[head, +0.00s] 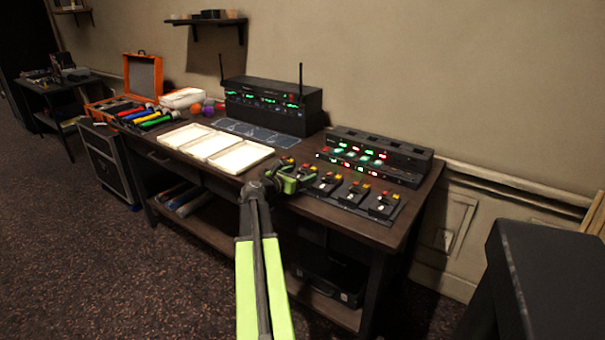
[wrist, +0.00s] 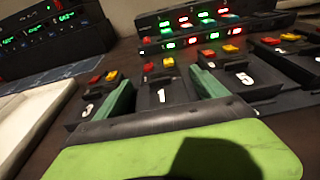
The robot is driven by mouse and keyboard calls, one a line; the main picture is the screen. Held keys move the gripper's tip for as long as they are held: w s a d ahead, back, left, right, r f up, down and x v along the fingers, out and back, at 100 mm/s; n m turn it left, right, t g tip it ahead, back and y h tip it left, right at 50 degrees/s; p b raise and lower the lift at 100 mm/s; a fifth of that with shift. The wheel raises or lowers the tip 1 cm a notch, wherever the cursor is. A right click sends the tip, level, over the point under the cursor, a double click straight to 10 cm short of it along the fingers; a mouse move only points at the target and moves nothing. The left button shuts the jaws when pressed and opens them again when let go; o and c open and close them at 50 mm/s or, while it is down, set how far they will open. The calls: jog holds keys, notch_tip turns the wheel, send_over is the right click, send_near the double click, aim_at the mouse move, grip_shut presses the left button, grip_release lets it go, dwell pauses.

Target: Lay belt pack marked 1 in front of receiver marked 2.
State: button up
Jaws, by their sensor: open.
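The belt pack marked 1 (wrist: 162,96) is a dark block with red and yellow buttons on top, standing in a row of similar packs. In the wrist view my gripper (wrist: 160,80) is open, its green fingers on either side of this pack; whether they touch it I cannot tell. In the head view my gripper (head: 285,182) is over the left part of the row. The receivers (head: 270,103) stand stacked with green displays and antennas at the back of the desk; no number 2 is readable. A dark mat with pale blue outlines (head: 259,133) lies before them.
A pack marked 3 (wrist: 89,108) stands left of my fingers and one marked 5 (wrist: 243,80) right. A charger-like unit with red and green lights (head: 375,157) is behind the row. White trays (head: 213,147) lie left. An orange case (head: 143,78) stands farther left.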

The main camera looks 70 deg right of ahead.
jog(key=p+v, duration=0.3)
jog(key=v, duration=1.2)
jog(key=shift+a+r, duration=0.2)
jog(key=shift+a, duration=0.1)
jog(key=shift+s, duration=0.15)
jog(key=w+a+f+m+t+y, duration=0.1)
jog(key=w+a+f+m+y, duration=0.2)
jog(key=w+a, duration=0.4)
jog(key=w+a+f+m+t+y, duration=0.1)
jog(key=w+a+f+m+t, duration=0.1)
jog(key=w+a+f, duration=0.5)
jog(key=w+a+f+m+t+y, duration=0.1)
jog(key=w+a+f+m+y, duration=0.2)
jog(key=a, duration=0.6)
jog(key=w+a+f+m+y, duration=0.2)
jog(key=w+a, duration=0.1)
jog(key=a, duration=0.6)
jog(key=w+a+f+m+y, duration=0.1)
jog(key=w+a+f+m, duration=0.15)
jog(key=a, duration=0.75)
jog(key=a+f+m+y, duration=0.25)
jog(key=a+y, duration=0.25)
jog(key=a, duration=1.5)
notch_tip(320, 180, up, 19)
jog(key=p, duration=1.8)
